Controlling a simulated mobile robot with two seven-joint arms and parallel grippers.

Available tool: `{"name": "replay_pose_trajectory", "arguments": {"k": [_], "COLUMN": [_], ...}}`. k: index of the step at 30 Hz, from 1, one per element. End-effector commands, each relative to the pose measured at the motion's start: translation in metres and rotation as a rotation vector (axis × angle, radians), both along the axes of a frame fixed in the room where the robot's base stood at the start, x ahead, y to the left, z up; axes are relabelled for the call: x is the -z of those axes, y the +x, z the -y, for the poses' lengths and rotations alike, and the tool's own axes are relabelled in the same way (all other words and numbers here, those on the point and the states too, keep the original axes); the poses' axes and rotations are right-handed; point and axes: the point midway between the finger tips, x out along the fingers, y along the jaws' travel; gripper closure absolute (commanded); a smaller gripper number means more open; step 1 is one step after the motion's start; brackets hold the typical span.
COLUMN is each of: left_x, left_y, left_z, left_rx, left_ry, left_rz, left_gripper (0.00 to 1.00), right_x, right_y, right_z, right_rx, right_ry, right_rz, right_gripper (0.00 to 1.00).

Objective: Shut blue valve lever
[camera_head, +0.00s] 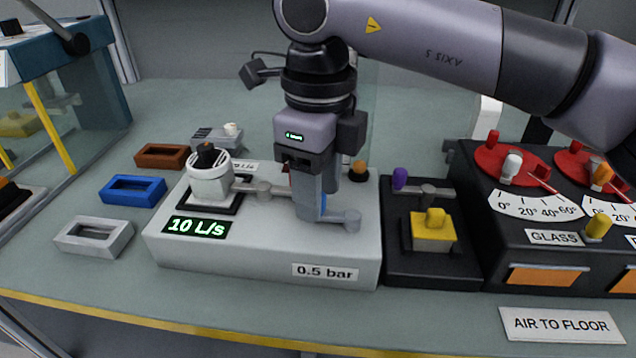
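My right gripper (316,207) points straight down over the white module (265,252), between two grey round fittings. A blue upright part (308,192) shows right at its fingers. I take it for the blue valve lever, but its outline merges with the fingers. I cannot tell its angle, or whether the fingers touch it or are closed on it. A small red part shows just behind the gripper, mostly hidden. The module carries a "10 L/s" display (196,226) and a "0.5 bar" label (325,272). My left gripper is not in view.
A white round fitting with a black top (209,178) stands left on the module. Right of it are a black block with a yellow part (433,232) and a black dial panel (530,215). Brown, blue and white frames (94,236) lie left. A glass-sided box (50,110) stands far left.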

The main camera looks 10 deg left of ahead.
Motion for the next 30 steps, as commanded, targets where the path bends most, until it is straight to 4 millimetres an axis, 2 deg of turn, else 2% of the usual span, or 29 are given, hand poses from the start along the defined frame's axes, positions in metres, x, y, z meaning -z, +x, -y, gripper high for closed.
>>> {"name": "replay_pose_trajectory", "arguments": {"k": [5,8,15,21,30], "left_x": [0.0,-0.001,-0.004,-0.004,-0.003], "left_y": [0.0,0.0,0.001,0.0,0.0], "left_z": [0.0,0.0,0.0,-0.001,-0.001], "left_rx": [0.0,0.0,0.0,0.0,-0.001], "left_ry": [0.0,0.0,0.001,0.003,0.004], "left_rz": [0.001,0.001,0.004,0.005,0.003], "left_gripper": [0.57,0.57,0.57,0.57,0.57], "right_x": [0.0,-0.006,-0.046,-0.068,-0.071], "right_y": [-0.001,0.0,0.0,0.0,0.0], "right_z": [0.0,-0.001,0.0,0.0,0.0], "right_rx": [-0.003,-0.002,0.0,-0.002,-0.002], "right_ry": [-0.002,0.0,0.0,0.0,-0.001], "right_rz": [-0.002,0.0,0.001,0.0,-0.001], "right_gripper": [0.54,0.54,0.54,0.54,0.54]}}
